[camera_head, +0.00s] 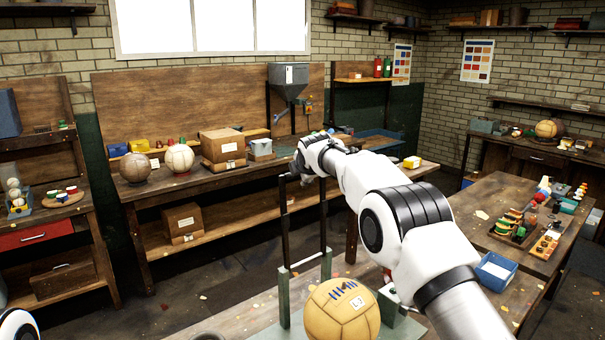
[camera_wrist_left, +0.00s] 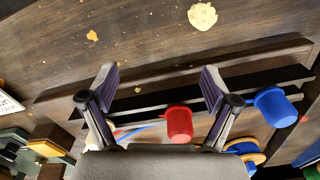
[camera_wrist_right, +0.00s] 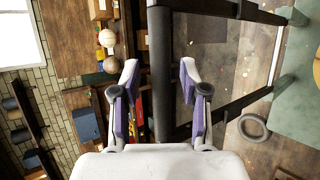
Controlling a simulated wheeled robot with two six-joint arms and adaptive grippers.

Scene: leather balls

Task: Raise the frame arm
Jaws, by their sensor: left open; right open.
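The frame arm (camera_head: 323,222), a black bar frame, stands upright on pale green posts behind a yellow stitched ball (camera_head: 343,312). My right gripper (camera_head: 297,172) is at the frame's top. In the right wrist view, the open fingers of my right gripper (camera_wrist_right: 158,75) stand either side of the black top bar (camera_wrist_right: 160,40), with gaps showing; the frame's side bars (camera_wrist_right: 236,106) run off to the right. In the left wrist view, my left gripper (camera_wrist_left: 160,85) is open and empty over a dark wooden surface; it is out of the head view.
A red cup (camera_wrist_left: 179,124) and a blue cup (camera_wrist_left: 274,106) lie near my left gripper. A wooden bench (camera_head: 160,187) with balls and boxes stands behind the frame. A table (camera_head: 490,205) with small items and a blue tray (camera_head: 495,271) is at the right.

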